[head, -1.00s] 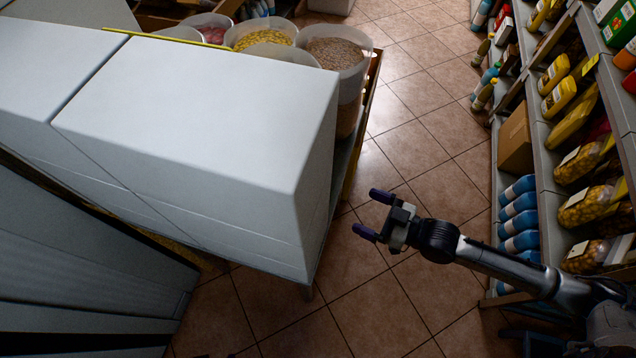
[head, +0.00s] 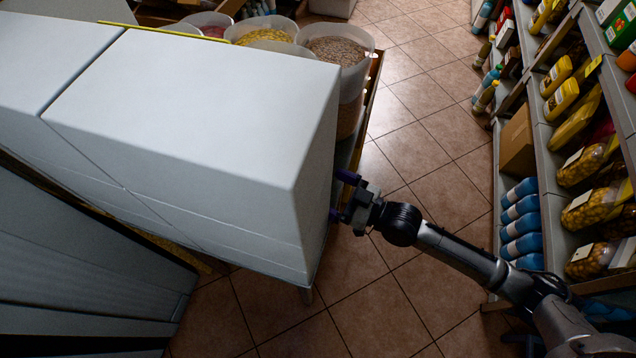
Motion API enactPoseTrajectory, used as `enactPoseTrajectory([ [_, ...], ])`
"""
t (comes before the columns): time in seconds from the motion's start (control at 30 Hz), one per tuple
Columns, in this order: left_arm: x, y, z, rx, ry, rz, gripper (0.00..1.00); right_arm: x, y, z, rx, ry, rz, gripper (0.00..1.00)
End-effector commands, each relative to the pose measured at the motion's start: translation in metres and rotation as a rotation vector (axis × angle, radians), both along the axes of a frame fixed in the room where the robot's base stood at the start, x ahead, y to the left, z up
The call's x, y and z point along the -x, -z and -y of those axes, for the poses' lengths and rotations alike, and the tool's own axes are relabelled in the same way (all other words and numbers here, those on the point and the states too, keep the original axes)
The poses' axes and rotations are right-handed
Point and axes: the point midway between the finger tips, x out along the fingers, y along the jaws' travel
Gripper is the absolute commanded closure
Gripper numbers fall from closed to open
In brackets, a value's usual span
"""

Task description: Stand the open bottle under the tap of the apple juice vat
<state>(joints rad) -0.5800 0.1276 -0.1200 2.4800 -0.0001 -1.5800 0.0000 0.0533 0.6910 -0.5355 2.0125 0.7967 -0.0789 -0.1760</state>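My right gripper (head: 339,196) comes in from the right. Its two dark purple fingers are spread apart and nothing shows between them. The fingertips are right at the right side of a large white block-shaped unit (head: 200,130) in the head view; I cannot tell whether they touch it. My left gripper is out of view. I cannot make out the open bottle, the tap or the apple juice vat in the head view.
Tubs of dry goods (head: 340,50) stand behind the white unit on a wooden stand. A stocked shelf (head: 541,170) with bottles, jars and a cardboard box (head: 517,142) runs along the right. The tiled floor (head: 425,125) between them is clear.

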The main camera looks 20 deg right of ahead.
Motion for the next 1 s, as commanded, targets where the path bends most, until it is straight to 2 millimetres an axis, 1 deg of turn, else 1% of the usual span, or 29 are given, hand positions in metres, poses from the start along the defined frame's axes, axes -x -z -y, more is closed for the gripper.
enactPoseTrajectory([
  [0.1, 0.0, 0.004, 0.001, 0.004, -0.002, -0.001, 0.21, -0.014, 0.0, -0.012, -0.004, -0.001, 0.002, 0.08],
  [0.3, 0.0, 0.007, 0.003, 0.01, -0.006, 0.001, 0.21, -0.03, 0.0, -0.025, -0.003, 0.0, 0.002, 0.08],
  [0.43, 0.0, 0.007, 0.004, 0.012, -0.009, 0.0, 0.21, -0.033, 0.0, -0.029, -0.001, -0.001, 0.0, 0.08],
  [0.67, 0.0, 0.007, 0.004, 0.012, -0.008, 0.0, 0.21, -0.034, 0.0, -0.029, 0.0, -0.001, 0.0, 0.09],
  [1.0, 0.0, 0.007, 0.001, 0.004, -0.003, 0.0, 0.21, -0.034, 0.0, -0.029, -0.001, -0.001, 0.001, 0.42],
])
